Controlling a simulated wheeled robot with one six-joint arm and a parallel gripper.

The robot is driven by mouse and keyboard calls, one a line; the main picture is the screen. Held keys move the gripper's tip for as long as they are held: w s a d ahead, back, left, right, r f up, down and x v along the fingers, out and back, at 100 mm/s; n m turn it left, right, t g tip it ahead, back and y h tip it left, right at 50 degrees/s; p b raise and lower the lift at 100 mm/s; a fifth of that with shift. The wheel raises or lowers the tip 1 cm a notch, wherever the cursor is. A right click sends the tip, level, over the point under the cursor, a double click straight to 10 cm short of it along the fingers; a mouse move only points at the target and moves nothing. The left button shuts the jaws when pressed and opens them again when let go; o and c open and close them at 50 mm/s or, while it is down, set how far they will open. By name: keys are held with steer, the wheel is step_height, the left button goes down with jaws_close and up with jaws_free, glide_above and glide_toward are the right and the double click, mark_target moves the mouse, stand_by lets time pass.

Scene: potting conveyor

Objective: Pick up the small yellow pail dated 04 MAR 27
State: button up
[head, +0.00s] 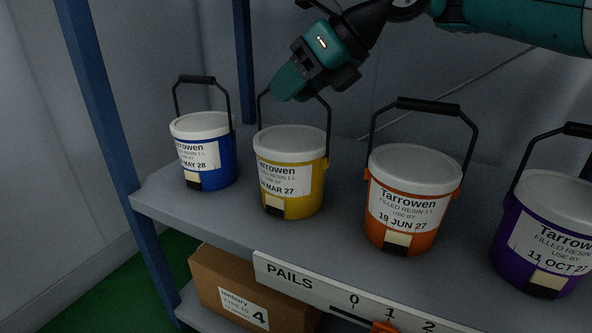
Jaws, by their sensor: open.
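The small yellow pail (292,172) stands upright on the grey shelf, second from the left. It has a white lid and a label whose date shows as "MAR 27", with the day partly turned from view. Its black bail handle stands up behind and around my gripper (283,87). My gripper is teal and dark, comes in from the upper right and points down to the left. It is above the yellow pail's lid, by the top of the handle. It is open. I cannot tell whether the handle lies between the fingers.
A blue pail (205,160) stands to the left, an orange pail (404,205) and a purple pail (545,240) to the right, all with raised handles. A blue post (103,110) rises at the shelf's left. A cardboard box (222,290) sits below, behind the "PAILS" strip (285,277).

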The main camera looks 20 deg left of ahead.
jaws_close()
steer(key=shift+r, duration=0.15)
stand_by(1.1)
